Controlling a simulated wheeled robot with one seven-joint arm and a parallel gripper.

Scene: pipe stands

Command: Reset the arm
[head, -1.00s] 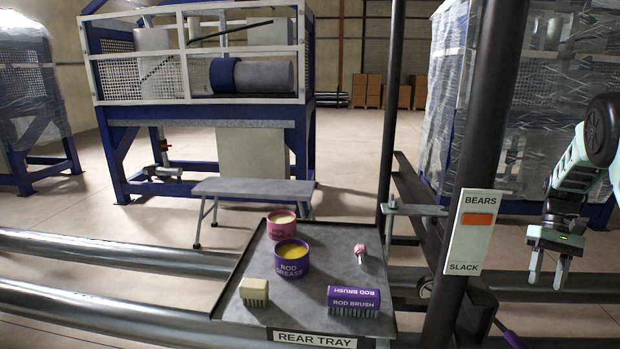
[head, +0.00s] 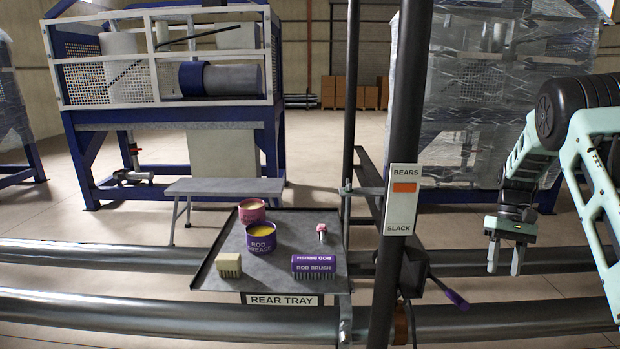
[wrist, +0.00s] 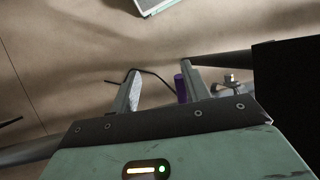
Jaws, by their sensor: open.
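My gripper (head: 505,258) hangs at the right in the head view, fingers pointing down, open and empty. It is to the right of the dark post and clear of the tray. In the wrist view my gripper's two fingers (wrist: 158,92) are spread with nothing held between them. A purple handle end (wrist: 181,88) shows near the right finger there, apparently beyond it. The same purple-ended lever (head: 455,299) sticks out to the right of the post in the head view.
The rear tray (head: 215,268) holds a purple rod grease tub (head: 261,240), a pink tub (head: 252,212), a purple rod brush (head: 314,267), a beige brush (head: 229,265) and a small pink-headed item (head: 322,233). A dark post (head: 389,130) carries a sign (head: 402,200). Long pipes (head: 130,310) cross the front.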

